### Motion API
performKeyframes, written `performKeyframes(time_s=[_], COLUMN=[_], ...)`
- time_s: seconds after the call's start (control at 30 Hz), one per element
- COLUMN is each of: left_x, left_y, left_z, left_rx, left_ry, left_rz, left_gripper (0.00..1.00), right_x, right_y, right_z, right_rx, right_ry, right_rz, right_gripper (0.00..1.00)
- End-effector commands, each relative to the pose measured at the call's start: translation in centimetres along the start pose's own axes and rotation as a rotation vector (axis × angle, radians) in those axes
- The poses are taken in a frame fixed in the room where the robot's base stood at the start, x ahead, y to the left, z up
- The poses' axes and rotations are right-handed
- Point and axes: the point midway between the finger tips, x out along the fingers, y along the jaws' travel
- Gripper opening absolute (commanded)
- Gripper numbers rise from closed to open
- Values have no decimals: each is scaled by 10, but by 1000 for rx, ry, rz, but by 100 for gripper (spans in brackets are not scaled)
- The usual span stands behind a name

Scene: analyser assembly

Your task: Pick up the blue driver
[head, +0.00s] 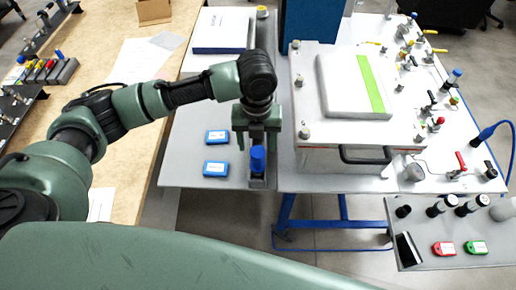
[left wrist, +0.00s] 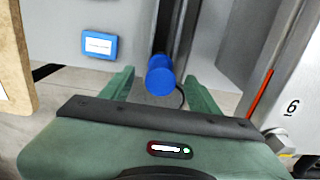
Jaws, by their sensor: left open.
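The blue driver (head: 257,160) stands upright near the front edge of the grey table, its blue handle on top. In the left wrist view the driver's round blue end (left wrist: 160,76) lies between the fingers, with clear gaps on both sides. My left gripper (head: 259,142) is open and points down at the driver. Its two green fingers also show in the left wrist view (left wrist: 161,84). The driver's lower part is hidden or hard to make out. My right gripper is not in view.
Two blue-and-white boxes (head: 215,169) (head: 217,137) lie left of the driver. A white housing with a handle (head: 365,155) stands to the right. A small tray (head: 420,262) with red and green items is at the lower right. A blue-edged white case (head: 222,32) lies behind.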

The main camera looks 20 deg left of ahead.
Motion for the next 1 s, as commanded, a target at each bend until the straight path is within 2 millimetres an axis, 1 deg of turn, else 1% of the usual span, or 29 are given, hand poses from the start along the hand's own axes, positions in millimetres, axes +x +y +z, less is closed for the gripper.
performKeyframes(time_s=[0.2,0.3,0.43,0.53,0.63,0.83,0.87,0.9,0.97,1.0], left_x=[23,34,54,68,74,76,76,75,75,75], left_y=[0,0,-2,-2,-2,-2,-2,-2,-2,-2], left_z=[-2,-4,-7,-6,-6,-5,-5,-5,-5,-5], left_rx=[0,0,0,0,1,1,1,1,1,1], left_ry=[4,5,5,3,0,-1,-1,-1,-1,-1], left_rz=[3,3,3,3,1,1,1,1,1,1], left_gripper=[61,61,61,61,61,61,58,47,30,19], right_x=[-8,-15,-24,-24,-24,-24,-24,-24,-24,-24], right_y=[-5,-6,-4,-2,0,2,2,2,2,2], right_z=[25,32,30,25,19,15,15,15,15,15], right_rx=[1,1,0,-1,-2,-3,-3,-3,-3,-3], right_ry=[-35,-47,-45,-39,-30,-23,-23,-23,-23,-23], right_rz=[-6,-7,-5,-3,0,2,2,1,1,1], right_gripper=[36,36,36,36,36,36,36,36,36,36])
